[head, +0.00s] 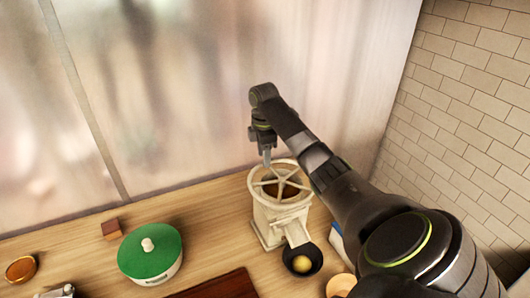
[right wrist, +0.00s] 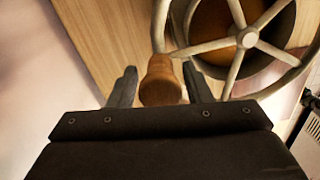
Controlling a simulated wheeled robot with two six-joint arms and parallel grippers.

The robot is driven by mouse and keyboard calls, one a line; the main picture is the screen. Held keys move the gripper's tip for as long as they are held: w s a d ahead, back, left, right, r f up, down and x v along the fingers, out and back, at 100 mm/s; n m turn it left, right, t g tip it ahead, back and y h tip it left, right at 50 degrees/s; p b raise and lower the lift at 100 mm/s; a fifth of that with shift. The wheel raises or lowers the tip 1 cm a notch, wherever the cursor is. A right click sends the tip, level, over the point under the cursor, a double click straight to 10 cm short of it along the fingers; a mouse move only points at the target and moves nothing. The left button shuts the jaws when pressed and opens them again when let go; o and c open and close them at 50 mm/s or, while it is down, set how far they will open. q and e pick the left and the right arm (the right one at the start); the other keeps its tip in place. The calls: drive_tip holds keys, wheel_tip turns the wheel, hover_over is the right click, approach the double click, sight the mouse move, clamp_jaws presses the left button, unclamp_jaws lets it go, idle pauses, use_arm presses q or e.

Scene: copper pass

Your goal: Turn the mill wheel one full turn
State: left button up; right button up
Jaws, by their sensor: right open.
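The mill (head: 268,226) is cream-coloured and stands on the wooden counter, with a spoked wheel (head: 280,184) lying flat on top. The wheel also shows in the right wrist view (right wrist: 243,38), over a dark opening with brown contents. A brown wooden knob (right wrist: 161,82) stands at the wheel's rim. My right gripper (head: 267,162) is at the far left side of the wheel and points down. In the right wrist view its two fingers (right wrist: 160,88) are apart, one on each side of the knob; I cannot tell whether either touches it. My left gripper is not visible.
A dark bowl (head: 312,263) with a yellow ball sits under the mill's spout. A green-lidded pot (head: 150,250), a small wooden block (head: 111,229) and a dark red board (head: 222,286) are to the left. A frosted panel (head: 220,75) and brick wall (head: 465,120) stand behind and right.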

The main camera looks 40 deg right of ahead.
drive_tip(key=shift+s, duration=0.25)
drive_tip(key=shift+d, duration=0.3)
drive_tip(key=shift+c, duration=0.8)
drive_tip(key=shift+d+f, duration=0.15)
drive_tip(key=c, duration=0.4)
clamp_jaws()
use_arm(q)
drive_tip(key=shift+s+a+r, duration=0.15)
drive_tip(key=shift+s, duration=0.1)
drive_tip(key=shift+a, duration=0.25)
use_arm(e)
drive_tip(key=shift+r, duration=0.2)
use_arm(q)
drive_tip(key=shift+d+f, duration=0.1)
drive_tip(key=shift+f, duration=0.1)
use_arm(e)
drive_tip(key=shift+w, duration=0.2)
